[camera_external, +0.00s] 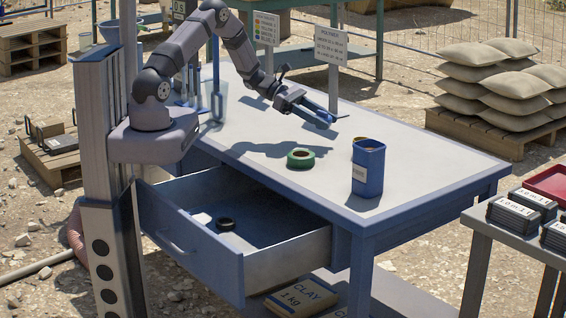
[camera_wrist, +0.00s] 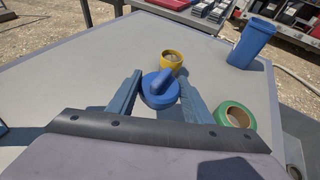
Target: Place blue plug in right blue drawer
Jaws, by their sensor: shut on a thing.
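The blue plug (camera_wrist: 160,92) is a round disc with a thick stub handle. It sits between the two blue fingers of my gripper (camera_wrist: 158,98) in the wrist view. In the external view my gripper (camera_external: 318,114) is shut on it above the table, and the plug is small and hard to separate from the fingers. A blue drawer (camera_external: 192,247) under the table's front is pulled wide open, below and left of my gripper. A black ring (camera_external: 225,225) and a small white item (camera_external: 201,218) lie inside it.
A green tape roll (camera_external: 300,158) and a blue bin (camera_external: 368,170) stand on the table (camera_external: 420,150). A yellow ring (camera_wrist: 172,59) shows beyond the plug in the wrist view. Signs (camera_external: 330,45) stand at the table's back. The right part of the tabletop is clear.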

